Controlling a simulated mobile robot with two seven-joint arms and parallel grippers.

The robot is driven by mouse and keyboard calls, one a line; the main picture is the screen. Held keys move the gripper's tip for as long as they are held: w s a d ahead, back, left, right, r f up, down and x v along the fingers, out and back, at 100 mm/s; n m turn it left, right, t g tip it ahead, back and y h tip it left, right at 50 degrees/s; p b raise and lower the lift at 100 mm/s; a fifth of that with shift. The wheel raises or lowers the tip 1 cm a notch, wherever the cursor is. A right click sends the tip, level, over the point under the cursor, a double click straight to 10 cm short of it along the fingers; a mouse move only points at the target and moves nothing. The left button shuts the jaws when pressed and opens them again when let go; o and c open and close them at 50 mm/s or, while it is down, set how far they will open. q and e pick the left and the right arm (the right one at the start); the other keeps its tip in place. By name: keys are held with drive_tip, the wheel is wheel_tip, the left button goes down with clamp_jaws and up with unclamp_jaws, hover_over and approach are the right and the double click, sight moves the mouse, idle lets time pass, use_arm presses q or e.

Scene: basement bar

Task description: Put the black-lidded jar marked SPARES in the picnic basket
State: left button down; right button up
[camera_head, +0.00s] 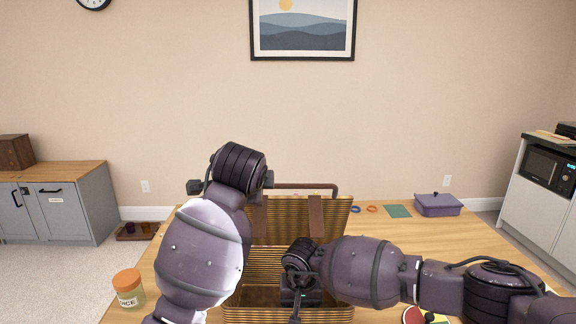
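The wicker picnic basket (342,311) stands open on the wooden table in the middle of the view, its lid (340,212) tipped up behind it. I do not see a black-lidded jar. A jar with an orange lid (128,289) stands at the table's left edge; its label is partly readable as "ICE". My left gripper (230,187) is raised in front of the lid's left side, and its fingers are largely hidden by its arm. My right gripper (297,305) points down over the basket's opening; whether it holds anything does not show. My arms cover much of the basket.
A purple lidded container (438,204), a green square (398,211) and small colored rings (371,209) lie at the table's back right. The table's left strip is mostly clear.

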drive_tip(key=shift+f, duration=0.1)
drive_tip(key=o, duration=1.6)
drive_tip(key=shift+o, duration=0.6)
drive_tip(key=shift+s+r, duration=0.65)
drive_tip(key=shift+r, duration=1.25)
drive_tip(key=shift+s+r, duration=0.7)
drive_tip(key=shift+r, duration=1.25)
drive_tip(key=shift+s+r, duration=0.65)
drive_tip(key=shift+r, duration=1.25)
drive_tip(key=s+d, duration=1)
drive_tip(key=s, duration=0.4)
